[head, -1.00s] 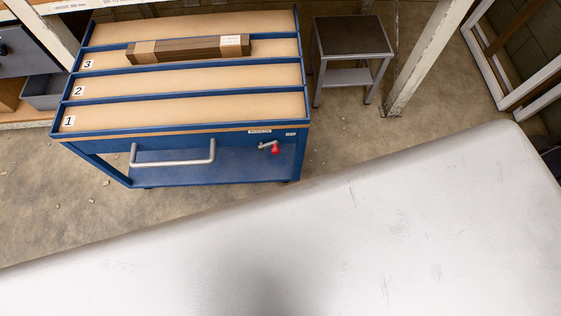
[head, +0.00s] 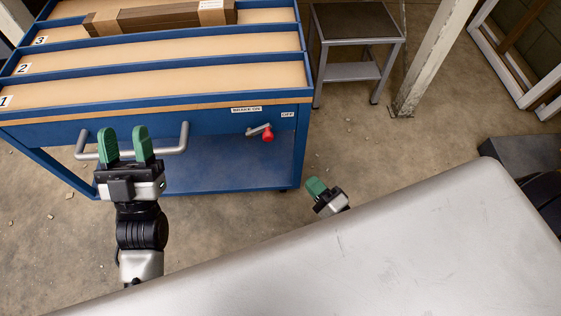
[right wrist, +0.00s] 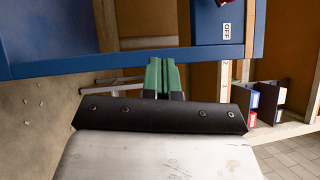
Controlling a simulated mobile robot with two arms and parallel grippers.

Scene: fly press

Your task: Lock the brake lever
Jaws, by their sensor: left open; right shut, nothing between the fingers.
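The brake lever (head: 258,130) is a short grey bar with a red knob (head: 267,135) on the front of the blue cart (head: 216,122). Its knob end points right. A "BRAKE ON" label (head: 247,109) is above it and an "OFF" label (head: 288,114) is to its upper right. My left gripper (head: 124,146) is open and empty, appearing in front of the cart's grey handle. My right gripper (head: 316,187) is shut and empty, below and right of the lever, apart from it. In the right wrist view its green fingers (right wrist: 162,77) are together near a blue cart edge.
The cart's top has numbered lanes, with a strapped brown bundle (head: 160,17) in the far lane. The grey handle (head: 172,150) is left of the lever. A small dark-topped stand (head: 352,30) is at the right. My pale body covers the lower right.

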